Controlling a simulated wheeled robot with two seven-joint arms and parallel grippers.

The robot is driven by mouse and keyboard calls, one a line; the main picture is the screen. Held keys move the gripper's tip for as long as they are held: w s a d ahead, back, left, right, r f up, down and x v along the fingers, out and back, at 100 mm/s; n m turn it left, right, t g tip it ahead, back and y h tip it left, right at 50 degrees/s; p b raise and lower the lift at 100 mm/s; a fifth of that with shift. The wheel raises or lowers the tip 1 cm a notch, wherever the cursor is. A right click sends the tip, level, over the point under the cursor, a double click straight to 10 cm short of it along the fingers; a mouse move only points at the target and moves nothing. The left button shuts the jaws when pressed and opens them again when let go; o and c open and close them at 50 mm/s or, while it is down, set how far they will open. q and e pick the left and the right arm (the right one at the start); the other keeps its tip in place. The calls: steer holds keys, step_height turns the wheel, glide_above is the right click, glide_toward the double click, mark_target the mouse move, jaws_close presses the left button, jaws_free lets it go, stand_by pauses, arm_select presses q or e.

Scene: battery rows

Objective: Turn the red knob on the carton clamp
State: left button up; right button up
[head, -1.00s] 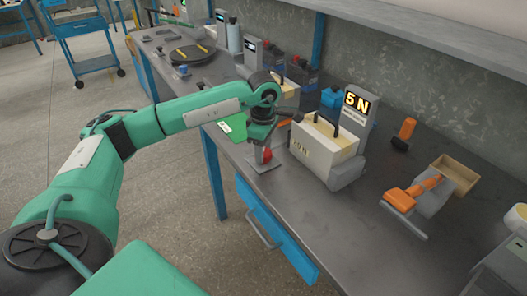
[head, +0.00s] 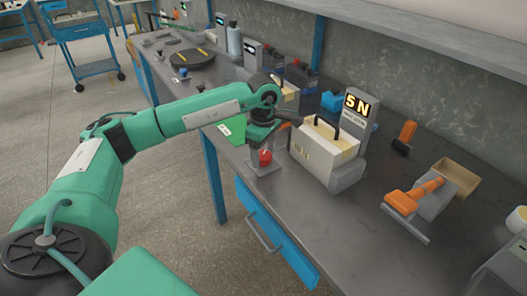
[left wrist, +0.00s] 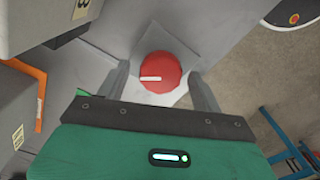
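The red knob (head: 265,157) sits on a small grey plate (head: 268,168) near the table's front edge. It also shows in the left wrist view (left wrist: 160,75), with a white line across its left half. The carton clamp (head: 347,174) is a grey fixture right of the knob, holding a cream carton (head: 322,148); its display (head: 357,105) reads 5 N. My left gripper (head: 264,146) points down over the knob. In the left wrist view its fingers (left wrist: 161,88) are apart, one on each side of the knob, with visible gaps. My right gripper is not in view.
A green sheet (head: 233,128) lies left of the knob. An orange-handled tool (head: 412,195) and an open tan box (head: 456,177) are at the right. A blue drawer (head: 275,240) is below the table edge. The tabletop in front of the tool is clear.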

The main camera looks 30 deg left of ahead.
mark_target(264, 155)
arm_select(q)
step_height(264, 155, up, 14)
steer(key=shift+f, duration=0.15)
stand_by(0.6)
steer(key=shift+f, duration=0.1)
